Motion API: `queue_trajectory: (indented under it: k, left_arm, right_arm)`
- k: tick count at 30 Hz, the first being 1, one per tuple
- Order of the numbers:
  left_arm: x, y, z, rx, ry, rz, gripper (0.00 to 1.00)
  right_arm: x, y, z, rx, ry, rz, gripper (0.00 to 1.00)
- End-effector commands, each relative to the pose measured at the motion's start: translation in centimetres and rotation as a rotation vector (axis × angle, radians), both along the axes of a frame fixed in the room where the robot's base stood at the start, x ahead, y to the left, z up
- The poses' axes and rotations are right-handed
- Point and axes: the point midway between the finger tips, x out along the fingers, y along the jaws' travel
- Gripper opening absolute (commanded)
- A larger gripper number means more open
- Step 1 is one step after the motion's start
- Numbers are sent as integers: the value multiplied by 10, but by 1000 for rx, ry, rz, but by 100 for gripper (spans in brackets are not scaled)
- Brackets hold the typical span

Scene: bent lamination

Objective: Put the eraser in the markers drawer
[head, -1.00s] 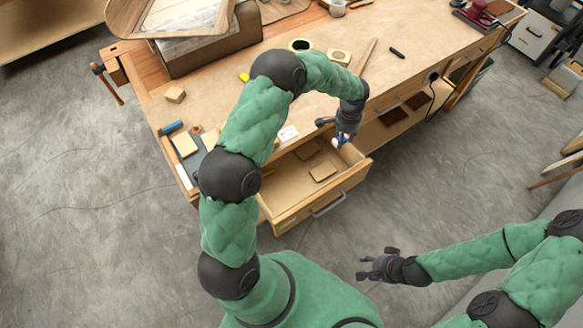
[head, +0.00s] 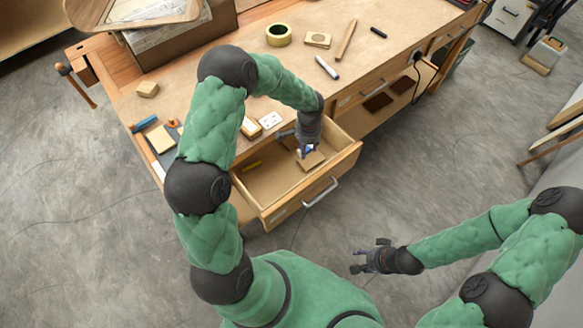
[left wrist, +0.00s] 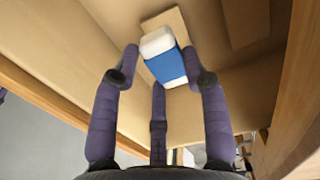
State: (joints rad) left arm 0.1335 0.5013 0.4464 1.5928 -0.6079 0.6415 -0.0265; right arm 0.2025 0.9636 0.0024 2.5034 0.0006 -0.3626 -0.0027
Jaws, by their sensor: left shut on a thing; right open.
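The eraser (left wrist: 165,60), white with a blue sleeve, is held between the fingers of my left gripper (left wrist: 160,78) in the left wrist view. In the head view the left gripper (head: 304,148) points down into the open drawer (head: 283,208), and the eraser shows only as a small blue and white patch at its fingertips. A flat tan piece (head: 311,162) lies in the drawer close to the eraser. I cannot tell whether the eraser touches it or the drawer floor. My right gripper (head: 372,258) is open and empty, out over the floor away from the bench.
On the bench (head: 215,115) are a tape roll (head: 279,35), a white marker (head: 327,67), a black marker (head: 378,32) and a wooden stick (head: 346,40). The drawer's front left has free room.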

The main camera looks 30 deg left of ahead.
Motion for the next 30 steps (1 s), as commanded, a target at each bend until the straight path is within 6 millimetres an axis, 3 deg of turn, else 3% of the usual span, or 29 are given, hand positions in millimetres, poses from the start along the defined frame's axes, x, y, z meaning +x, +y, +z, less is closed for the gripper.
queue_trajectory:
  k: [3, 9, 17, 24, 30]
  left_arm:
    - [-19, 11, -21, -1, 4, 1, 18]
    - [-37, 22, -47, -1, 1, 0, 18]
    - [-46, 28, -59, 0, 1, 0, 18]
    - [-50, 29, -92, -1, 1, 0, 18]
    - [-49, 29, -93, 0, -1, -1, 18]
  right_arm:
    - [0, 0, -8, 0, 0, 0, 43]
    - [0, 0, -16, 0, 0, 0, 43]
    - [0, 0, -19, 0, 0, 0, 43]
    - [0, 0, -33, 0, 0, 0, 43]
    - [0, 0, -32, 0, 0, 0, 43]
